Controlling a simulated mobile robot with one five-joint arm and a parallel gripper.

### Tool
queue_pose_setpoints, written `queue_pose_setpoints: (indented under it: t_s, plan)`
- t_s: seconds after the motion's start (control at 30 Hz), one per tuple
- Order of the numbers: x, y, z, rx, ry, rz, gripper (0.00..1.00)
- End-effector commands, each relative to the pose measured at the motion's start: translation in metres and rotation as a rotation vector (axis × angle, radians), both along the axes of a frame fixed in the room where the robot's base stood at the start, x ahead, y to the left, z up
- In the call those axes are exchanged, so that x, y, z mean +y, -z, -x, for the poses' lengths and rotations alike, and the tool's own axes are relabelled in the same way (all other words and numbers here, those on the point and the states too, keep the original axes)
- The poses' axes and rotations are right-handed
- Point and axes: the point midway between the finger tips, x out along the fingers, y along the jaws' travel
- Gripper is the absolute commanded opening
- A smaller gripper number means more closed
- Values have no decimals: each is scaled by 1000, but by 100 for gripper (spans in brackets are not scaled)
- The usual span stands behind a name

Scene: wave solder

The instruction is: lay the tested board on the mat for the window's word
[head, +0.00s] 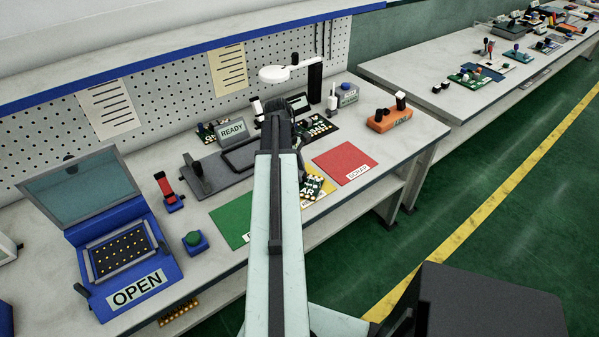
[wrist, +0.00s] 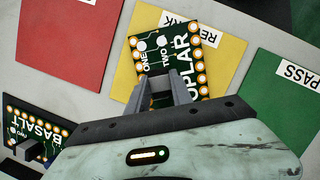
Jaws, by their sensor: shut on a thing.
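In the head view the board (head: 312,187) shows just right of my arm, covering part of the yellow mat. The red SCRAP mat (head: 345,162) and the green PASS mat (head: 232,218) lie on either side.
A BASALT board (wrist: 35,132) lies near the red mat in the wrist view. A blue tester (head: 118,255) labelled OPEN stands with its lid up at the left. An orange block (head: 388,120) sits at the bench's right. My arm hides part of the bench middle.

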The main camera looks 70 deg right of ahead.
Motion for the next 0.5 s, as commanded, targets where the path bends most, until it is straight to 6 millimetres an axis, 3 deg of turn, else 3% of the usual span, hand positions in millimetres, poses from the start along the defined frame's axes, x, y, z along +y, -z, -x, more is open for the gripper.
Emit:
queue_pose_setpoints:
  t_s: [0.17,0.2,0.27,0.5]
  plan:
    - [0,4,0,0,0,0,0]
    - [0,3,0,0,0,0,32]
    - [0,3,0,0,0,0,49]
    - [0,3,0,0,0,0,52]
